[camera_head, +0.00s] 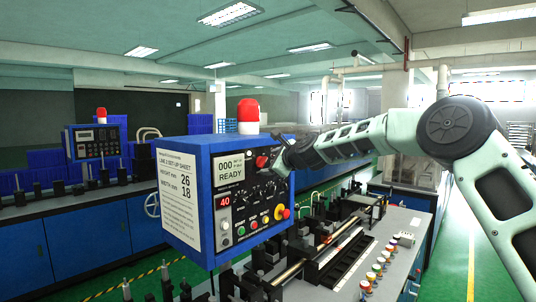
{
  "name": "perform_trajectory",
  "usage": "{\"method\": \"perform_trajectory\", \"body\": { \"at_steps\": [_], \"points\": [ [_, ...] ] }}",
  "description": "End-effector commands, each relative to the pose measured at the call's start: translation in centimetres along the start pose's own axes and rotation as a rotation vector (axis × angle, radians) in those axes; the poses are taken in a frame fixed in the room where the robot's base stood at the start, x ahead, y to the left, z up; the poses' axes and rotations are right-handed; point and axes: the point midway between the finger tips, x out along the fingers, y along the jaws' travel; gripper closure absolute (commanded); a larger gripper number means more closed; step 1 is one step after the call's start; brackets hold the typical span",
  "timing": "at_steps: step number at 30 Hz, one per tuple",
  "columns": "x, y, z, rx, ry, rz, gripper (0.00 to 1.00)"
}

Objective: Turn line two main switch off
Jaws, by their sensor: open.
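The blue control box (188,155) stands in the middle, with a sheet (178,196) on its left side headed line 2 set-up sheet. A red control (262,161) is at the upper right, and a red-and-yellow knob (281,212) at the lower right. I cannot read which one is the main switch. My gripper (279,162) is at the panel's upper right edge, close beside the red control; contact cannot be told. Its fingers are small and dark.
A red beacon (248,116) tops the box. Below and right is a machine bench (408,222) with rails and several coloured knobs. A second blue control box (94,141) stands at the far left. Open floor (458,245) lies at the right.

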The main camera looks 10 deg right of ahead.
Motion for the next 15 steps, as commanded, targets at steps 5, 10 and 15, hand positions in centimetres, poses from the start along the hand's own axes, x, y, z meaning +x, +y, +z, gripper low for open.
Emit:
{"method": "perform_trajectory", "body": {
  "at_steps": [5,10,15],
  "points": [
    [1.8,-0.2,0.1,0.001,0.000,0.001,0.35],
    [2.4,0.0,0.0,0.000,0.000,0.001,0.35],
    [2.5,0.0,0.0,0.000,0.000,0.000,0.35]
  ]
}}
